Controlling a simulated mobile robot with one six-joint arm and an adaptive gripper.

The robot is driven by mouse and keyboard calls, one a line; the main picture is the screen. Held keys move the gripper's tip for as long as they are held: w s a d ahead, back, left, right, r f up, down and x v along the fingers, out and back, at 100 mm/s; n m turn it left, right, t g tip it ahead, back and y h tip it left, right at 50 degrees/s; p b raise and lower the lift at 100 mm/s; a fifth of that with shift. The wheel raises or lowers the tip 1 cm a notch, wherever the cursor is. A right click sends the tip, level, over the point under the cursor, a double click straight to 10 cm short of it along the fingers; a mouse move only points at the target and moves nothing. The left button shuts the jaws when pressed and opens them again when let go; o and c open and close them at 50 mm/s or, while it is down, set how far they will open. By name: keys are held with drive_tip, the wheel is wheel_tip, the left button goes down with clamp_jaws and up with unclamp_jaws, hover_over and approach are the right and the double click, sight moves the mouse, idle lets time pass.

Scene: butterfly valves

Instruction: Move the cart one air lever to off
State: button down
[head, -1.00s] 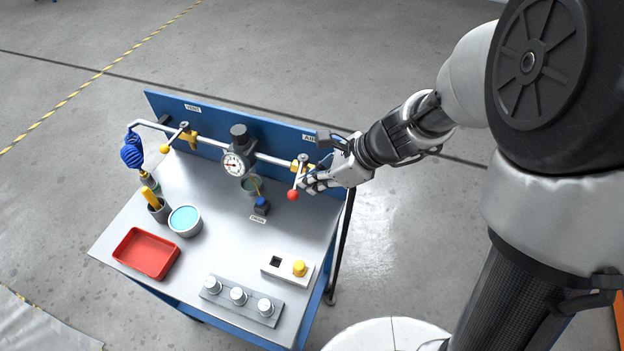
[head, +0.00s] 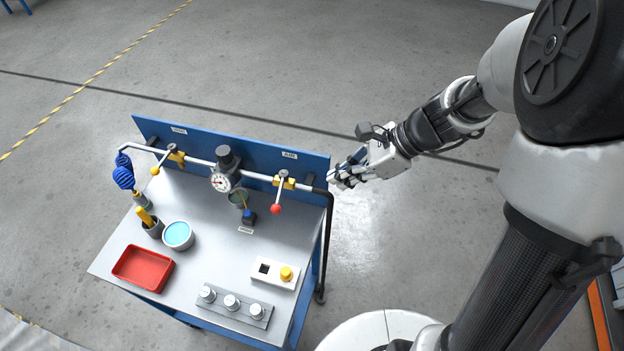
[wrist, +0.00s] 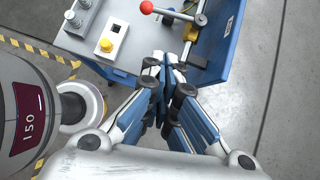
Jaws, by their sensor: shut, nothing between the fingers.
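The air lever (head: 279,192) is a metal handle with a red ball end (head: 275,209). It sits on a yellow valve on the white pipe, under the AIR label (head: 290,155). The handle points toward the front of the cart, across the pipe. In the wrist view the red ball (wrist: 146,7) and handle (wrist: 178,14) show at the top. My gripper (head: 334,179) is shut and empty, to the right of the lever and apart from it, near the panel's right end. Its closed fingers (wrist: 167,62) also show in the wrist view.
A second lever with a yellow ball (head: 155,170) is on the left. A gauge (head: 220,182) stands between them. A black pipe (head: 328,235) runs down the cart's right side. A red tray (head: 143,268), cup and button box (head: 275,273) are on the top.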

sight(280, 191)
drive_tip(key=a+r+b+x, duration=0.1)
drive_tip(key=b+x, duration=0.3)
drive_tip(key=x, duration=0.9)
drive_tip(key=shift+a+r, duration=0.35)
drive_tip(key=shift+a, duration=0.2)
drive_tip(key=shift+w+a, duration=0.1)
drive_tip(key=shift+a+f, duration=0.1)
drive_tip(key=shift+a, duration=0.85)
drive_tip(key=shift+d, duration=0.1)
